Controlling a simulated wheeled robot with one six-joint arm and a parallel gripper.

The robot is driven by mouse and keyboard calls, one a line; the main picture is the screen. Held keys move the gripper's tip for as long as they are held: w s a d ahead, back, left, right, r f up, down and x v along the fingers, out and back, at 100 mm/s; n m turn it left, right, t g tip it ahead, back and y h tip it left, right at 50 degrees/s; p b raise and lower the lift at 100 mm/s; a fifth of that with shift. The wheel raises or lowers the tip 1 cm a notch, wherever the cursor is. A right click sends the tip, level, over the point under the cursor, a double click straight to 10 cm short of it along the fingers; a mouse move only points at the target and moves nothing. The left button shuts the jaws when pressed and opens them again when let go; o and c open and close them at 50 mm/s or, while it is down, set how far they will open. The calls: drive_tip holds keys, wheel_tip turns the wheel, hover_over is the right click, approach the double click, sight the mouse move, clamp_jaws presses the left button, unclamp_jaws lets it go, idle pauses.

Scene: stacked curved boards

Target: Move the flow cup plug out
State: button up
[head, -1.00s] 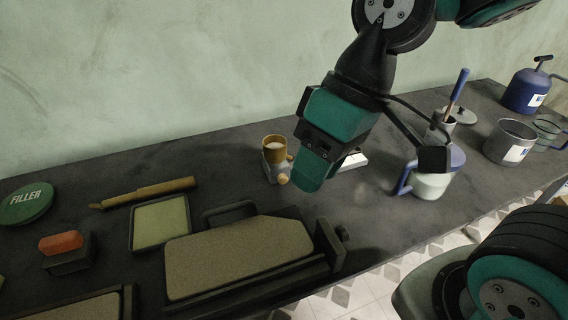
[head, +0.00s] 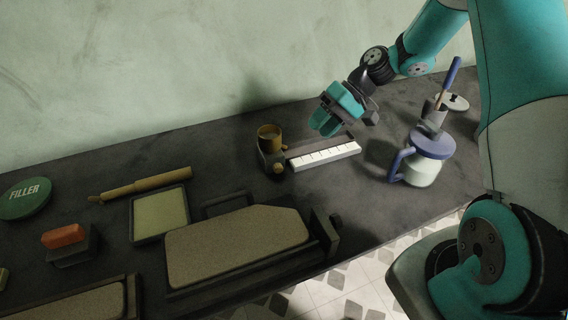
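The flow cup (head: 269,133) is a small brass-coloured cup in a dark stand on the grey bench, right of the picture's middle-left. A tan knob (head: 279,168), which looks like its plug, shows low at the front right of the stand. My gripper (head: 322,126) has teal fingers and hangs above the bench to the right of the cup, apart from it. I see nothing held between the fingers, but I cannot tell how far apart they are.
A white strip with dark marks (head: 325,156) lies right of the cup. A blue-lidded jug (head: 428,160) stands farther right, near a pot with a blue-handled brush (head: 436,115). Stacked boards (head: 235,250), a green pad (head: 160,214) and a rolling-pin-like tool (head: 145,186) lie to the left.

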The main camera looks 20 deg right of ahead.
sight(278, 168)
drive_tip(key=p+x, duration=0.2)
drive_tip(key=x, duration=1.2)
drive_tip(key=shift+c, duration=0.4)
